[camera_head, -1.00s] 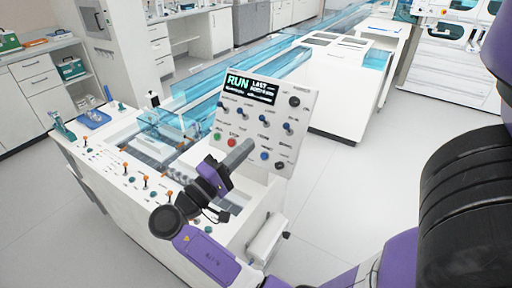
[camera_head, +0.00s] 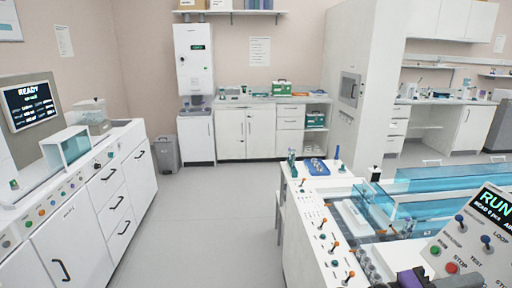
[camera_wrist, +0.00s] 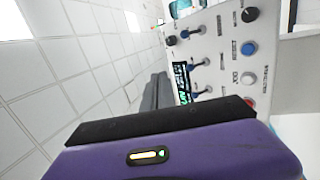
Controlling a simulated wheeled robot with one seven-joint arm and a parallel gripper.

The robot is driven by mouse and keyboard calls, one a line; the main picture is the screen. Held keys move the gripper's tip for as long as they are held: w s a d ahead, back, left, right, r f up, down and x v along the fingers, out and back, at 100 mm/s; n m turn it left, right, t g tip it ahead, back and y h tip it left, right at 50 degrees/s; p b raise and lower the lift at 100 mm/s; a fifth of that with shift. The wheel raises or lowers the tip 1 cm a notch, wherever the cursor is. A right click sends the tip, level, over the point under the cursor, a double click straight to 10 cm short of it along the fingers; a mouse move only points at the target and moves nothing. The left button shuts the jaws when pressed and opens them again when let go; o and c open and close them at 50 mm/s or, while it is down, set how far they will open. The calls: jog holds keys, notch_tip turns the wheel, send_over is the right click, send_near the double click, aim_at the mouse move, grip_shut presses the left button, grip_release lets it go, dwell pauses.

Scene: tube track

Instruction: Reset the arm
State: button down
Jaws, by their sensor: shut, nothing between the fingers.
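My gripper (camera_wrist: 153,92) shows in the wrist view as grey fingers beyond my purple and black wrist housing. They are shut and hold nothing. The slanted control panel (camera_wrist: 222,55), with its knobs, switches and buttons, lies beyond and to the right of the fingers. I cannot tell the exact gap between them. In the head view, the panel (camera_head: 462,235) is cut off at the lower right, and its screen (camera_head: 492,208) reads RUN. A purple part of my arm shows at the bottom edge there, and most of the arm is out of that view.
A white bench (camera_head: 300,215) with orange-tipped switches and blue clear track (camera_head: 440,180) stands at the right. A white cabinet (camera_head: 75,235) with a READY screen (camera_head: 29,105) stands at the left. A grey bin (camera_head: 167,153) stands behind. Clear floor (camera_head: 205,225) lies between.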

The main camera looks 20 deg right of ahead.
jog(key=w+f+n+t+y, duration=0.3)
jog(key=w+f+n+t, duration=0.4)
jog(key=w+t, duration=0.5)
jog(key=s+a+f+n+t+y, duration=0.1)
jog(key=a+f+t+y, duration=0.35)
jog(key=a, duration=0.35)
jog(key=s+a+f+n+t+y, duration=0.1)
jog(key=s+a+f+t+y, duration=0.1)
jog(key=a+f+t+y, duration=0.4)
jog(key=s+a+r+m+t+y, duration=0.1)
jog(key=s+a+r+y, duration=0.1)
jog(key=s+a, duration=0.35)
jog(key=s+a+r+t+y, duration=0.1)
jog(key=s+a+r+y, duration=0.2)
jog(key=s+a, duration=0.3)
jog(key=s+a+r+m+g+y, duration=0.1)
jog(key=s+a+r+m+g, duration=0.1)
jog(key=s, duration=1.3)
jog(key=shift+s+a+m+y, duration=0.2)
jog(key=shift+a+m+y, duration=0.15)
jog(key=shift+a+m, duration=0.55)
